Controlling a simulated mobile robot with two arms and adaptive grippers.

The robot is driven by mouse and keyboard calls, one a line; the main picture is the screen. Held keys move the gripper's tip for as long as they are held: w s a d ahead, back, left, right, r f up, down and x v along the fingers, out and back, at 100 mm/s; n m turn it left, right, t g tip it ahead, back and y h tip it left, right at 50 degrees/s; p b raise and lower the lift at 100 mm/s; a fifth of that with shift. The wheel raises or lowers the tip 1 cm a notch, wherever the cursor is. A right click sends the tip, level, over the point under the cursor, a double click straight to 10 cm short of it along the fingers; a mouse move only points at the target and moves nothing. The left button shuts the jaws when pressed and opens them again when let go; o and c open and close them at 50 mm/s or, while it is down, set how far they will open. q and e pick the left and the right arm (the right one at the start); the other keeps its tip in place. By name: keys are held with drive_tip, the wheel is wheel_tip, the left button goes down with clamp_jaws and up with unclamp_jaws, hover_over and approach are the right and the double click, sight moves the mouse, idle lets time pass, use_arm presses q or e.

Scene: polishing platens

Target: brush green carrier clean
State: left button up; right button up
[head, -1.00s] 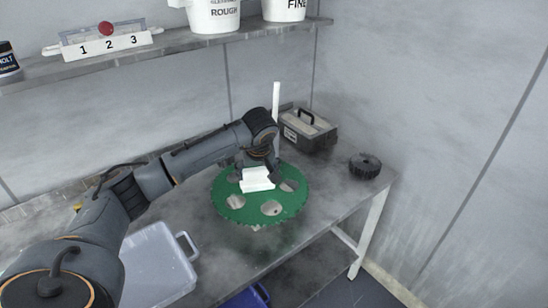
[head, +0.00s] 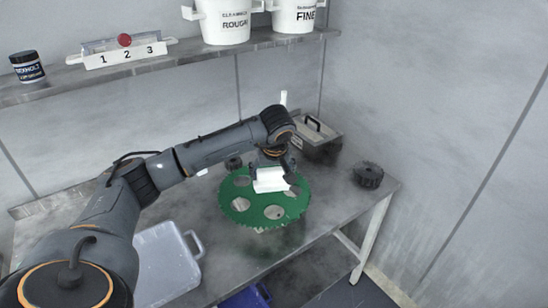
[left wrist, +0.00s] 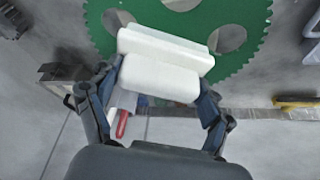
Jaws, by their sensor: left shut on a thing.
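The green carrier (head: 240,206), a toothed disc with several round holes, lies on the grey bench; part of it also shows at the top of the left wrist view (left wrist: 262,14). Dark smudges show on the bench around it. My left gripper (head: 273,168) is shut on a white brush (head: 271,182), a block-shaped piece, over the far right part of the carrier. In the left wrist view the brush (left wrist: 160,78) sits between both fingers (left wrist: 158,90). I cannot tell whether the brush touches the carrier. My right gripper is out of view.
A clear tray (head: 165,262) stands front left on the bench. A grey toolbox (head: 318,142) and a dark gear-like part (head: 368,175) stand at the back right. The shelf (head: 160,70) above holds white buckets (head: 222,22), a numbered rack (head: 124,54) and a dark jar (head: 27,67).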

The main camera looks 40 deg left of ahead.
use_arm(q)
wheel_tip(320, 180, up, 2)
drive_tip(key=shift+r+p, duration=0.15)
drive_tip(key=shift+p, duration=0.35)
drive_tip(key=shift+r+p, duration=0.4)
drive_tip(key=shift+r, duration=0.15)
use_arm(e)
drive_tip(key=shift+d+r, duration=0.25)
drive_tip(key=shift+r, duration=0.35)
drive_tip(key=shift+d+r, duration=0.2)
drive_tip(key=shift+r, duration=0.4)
